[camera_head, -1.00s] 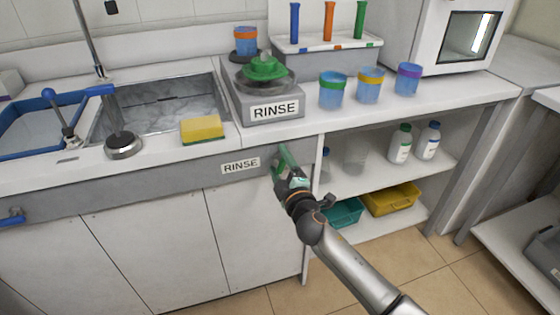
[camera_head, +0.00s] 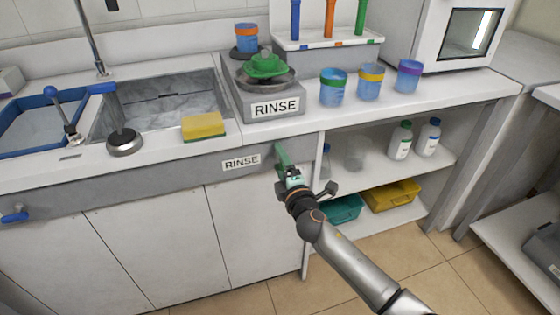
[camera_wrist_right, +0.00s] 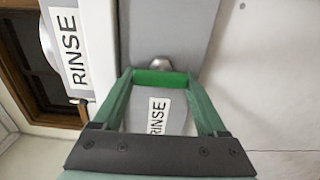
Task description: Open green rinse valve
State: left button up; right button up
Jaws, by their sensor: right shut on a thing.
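The green rinse valve handle (camera_wrist_right: 160,78) shows in the right wrist view as a short bright green bar in front of a rounded metal stem on the grey panel. My right gripper (camera_wrist_right: 161,80) has its two green fingers on either side of the bar, shut on it. In the head view my right gripper (camera_head: 282,160) is at the grey front panel, right of the lower RINSE label (camera_head: 241,162). There the handle is hard to tell apart from the green fingers. My left gripper is not in view.
The rinse unit (camera_head: 272,108) with a green top stands on the counter above. A yellow sponge (camera_head: 204,126) and the sink (camera_head: 165,105) are to the left. Blue cups (camera_head: 333,90) stand on the counter at right. Open shelves below hold bottles (camera_head: 400,141) and a yellow bin (camera_head: 391,196).

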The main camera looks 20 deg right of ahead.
jog(key=o, duration=1.3)
jog(key=shift+s, duration=0.6)
jog(key=s, duration=1.1)
jog(key=shift+s+d+p, duration=0.2)
jog(key=shift+p, duration=0.2)
jog(key=shift+f, duration=0.1)
